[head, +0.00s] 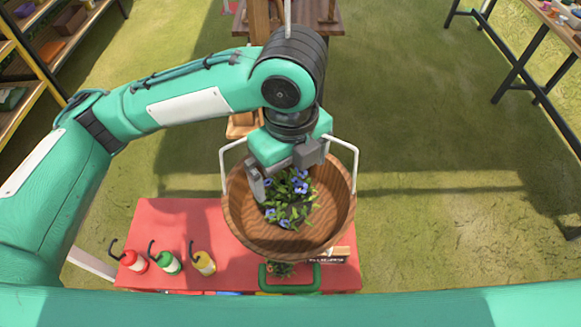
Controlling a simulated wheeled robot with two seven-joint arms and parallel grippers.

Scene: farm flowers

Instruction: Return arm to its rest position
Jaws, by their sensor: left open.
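My left arm comes in from the left and reaches over a hanging round wooden bowl (247,232) with white hanger rods. My left gripper (284,184) points down over the bowl, with its jaws apart. A plant with blue-violet flowers and green leaves (292,208) sits in the bowl, just below and beside the fingers. I cannot tell whether the fingers touch the leaves. Part of the plant and bowl is hidden by the gripper. My right gripper does not show.
A red table (180,215) below holds red (134,261), green (168,262) and yellow (203,263) spray bottles and a green-handled carrier (316,277). Shelves (40,45) stand at the left, a table (535,25) at the right. The grass at right is clear.

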